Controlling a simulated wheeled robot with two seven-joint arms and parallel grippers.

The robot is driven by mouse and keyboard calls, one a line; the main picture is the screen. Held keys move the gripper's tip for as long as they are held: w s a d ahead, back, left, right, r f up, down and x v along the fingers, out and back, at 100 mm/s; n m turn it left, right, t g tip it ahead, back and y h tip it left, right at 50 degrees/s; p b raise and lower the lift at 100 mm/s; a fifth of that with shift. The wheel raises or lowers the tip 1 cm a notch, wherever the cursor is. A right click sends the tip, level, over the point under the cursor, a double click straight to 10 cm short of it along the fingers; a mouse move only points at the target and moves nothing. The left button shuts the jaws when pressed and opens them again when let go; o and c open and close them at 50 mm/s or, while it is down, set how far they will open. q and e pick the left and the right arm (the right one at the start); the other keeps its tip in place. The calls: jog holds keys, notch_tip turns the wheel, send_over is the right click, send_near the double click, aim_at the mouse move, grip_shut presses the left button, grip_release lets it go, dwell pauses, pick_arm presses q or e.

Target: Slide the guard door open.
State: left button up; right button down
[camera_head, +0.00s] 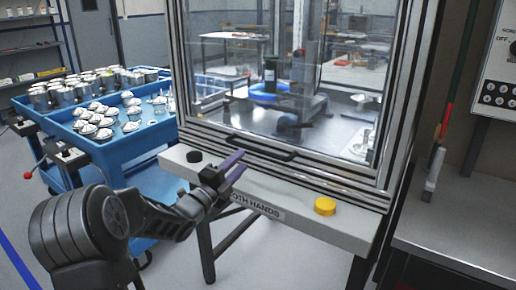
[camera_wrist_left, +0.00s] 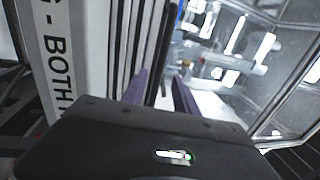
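The guard door (camera_head: 285,75) is a clear panel in a metal frame on the front of the machine enclosure. It appears shut, with its lower rail low over the sill. A black bar handle (camera_head: 258,148) sits on that rail. My left gripper (camera_head: 232,165) is in front of the enclosure, just left of and below the handle. Its two purple fingers are apart with nothing visible held between them. The left wrist view shows the fingers (camera_wrist_left: 160,90) apart, with frame rails and the clear panel beyond. My right gripper is in neither view.
A grey shelf bearing a "BOTH HANDS" label (camera_head: 258,207) juts out below the door, with a black button (camera_head: 194,157) and a yellow button (camera_head: 325,206). A blue cart (camera_head: 125,150) with metal parts stands left. A grey bench (camera_head: 455,235) stands right.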

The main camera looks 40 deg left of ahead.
aim_at(253, 149)
pick_arm(q)
jog(key=shift+w+r+p, duration=0.15)
jog(key=shift+w+r, duration=0.1)
jog(key=shift+w, duration=1.05)
jog(key=shift+w+r+p, duration=0.2)
jog(key=shift+w, duration=1.05)
jog(key=shift+w+r+p, duration=0.15)
jog(key=shift+w+r, duration=0.1)
jog(key=shift+w, duration=1.05)
jog(key=shift+a, duration=0.1)
grip_shut()
